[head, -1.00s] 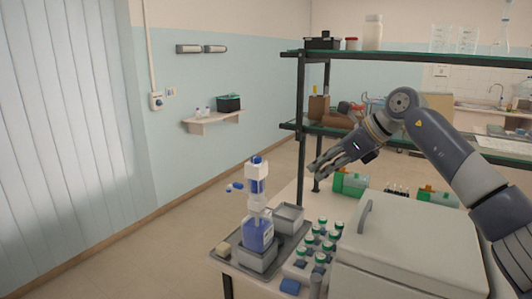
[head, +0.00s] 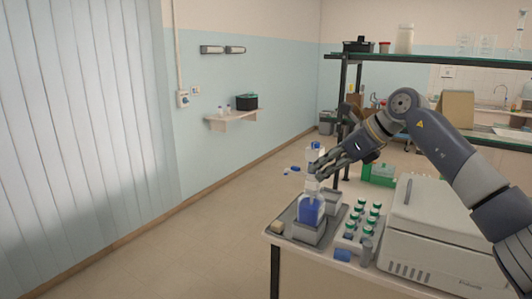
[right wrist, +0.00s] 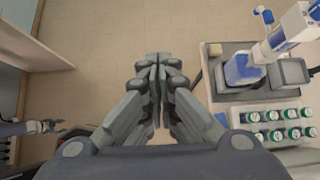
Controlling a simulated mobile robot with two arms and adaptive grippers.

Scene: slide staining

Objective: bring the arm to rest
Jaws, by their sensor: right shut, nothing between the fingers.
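My right gripper (head: 322,170) is shut and empty. In the head view it overlaps the blue-and-white bottle-top dispenser (head: 311,208) at the bench's left end. In the right wrist view my right gripper (right wrist: 154,62) points over bare floor, and the dispenser (right wrist: 243,70) stands apart from it, to the right. The right arm comes in from the right edge of the head view, raised above the bench. My left gripper is not seen in the head view.
A grey tray (head: 281,229) holds the dispenser and grey boxes. Several green-capped bottles (head: 368,221) and a white lidded machine (head: 430,220) stand to the right. A shelf rack (head: 338,95) rises behind. Open floor (head: 190,260) lies to the left.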

